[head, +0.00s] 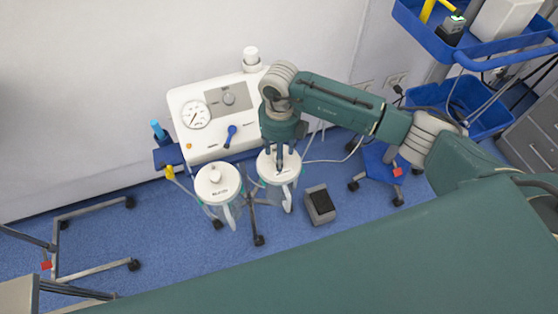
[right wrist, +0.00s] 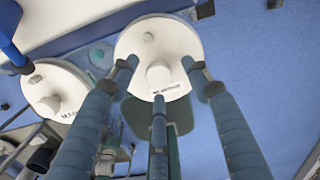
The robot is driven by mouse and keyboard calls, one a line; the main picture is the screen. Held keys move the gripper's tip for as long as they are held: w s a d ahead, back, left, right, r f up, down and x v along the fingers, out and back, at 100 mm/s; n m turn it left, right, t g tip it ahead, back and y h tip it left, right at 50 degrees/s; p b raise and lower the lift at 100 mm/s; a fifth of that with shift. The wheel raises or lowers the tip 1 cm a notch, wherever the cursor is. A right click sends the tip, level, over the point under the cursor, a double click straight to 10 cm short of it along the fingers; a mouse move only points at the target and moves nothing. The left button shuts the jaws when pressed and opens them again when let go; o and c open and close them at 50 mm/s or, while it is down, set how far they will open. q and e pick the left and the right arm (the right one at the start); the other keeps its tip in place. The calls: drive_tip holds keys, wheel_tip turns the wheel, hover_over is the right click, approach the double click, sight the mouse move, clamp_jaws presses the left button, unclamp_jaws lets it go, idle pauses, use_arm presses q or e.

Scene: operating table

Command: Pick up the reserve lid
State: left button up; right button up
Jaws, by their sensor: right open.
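The reserve lid (head: 278,168) is a round white lid with a central knob, on the right-hand canister of the suction unit. In the right wrist view the lid (right wrist: 158,45) is in the middle, its small label hard to read. My right gripper (head: 280,166) is directly above this lid, pointing down. In the right wrist view its fingers (right wrist: 160,72) are spread around the knob, open and holding nothing. Whether a fingertip touches the lid I cannot tell. The similar left lid (head: 217,183) also shows in the wrist view (right wrist: 55,88), its label seeming to begin "MA". My left gripper is not in view.
The white suction unit (head: 215,112) with a gauge stands behind the canisters. A black foot pedal (head: 320,205) lies on the blue floor. A green operating table (head: 330,265) fills the front. A blue cart (head: 475,45) stands at the upper right.

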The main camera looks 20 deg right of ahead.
clamp_jaws()
idle(0.3)
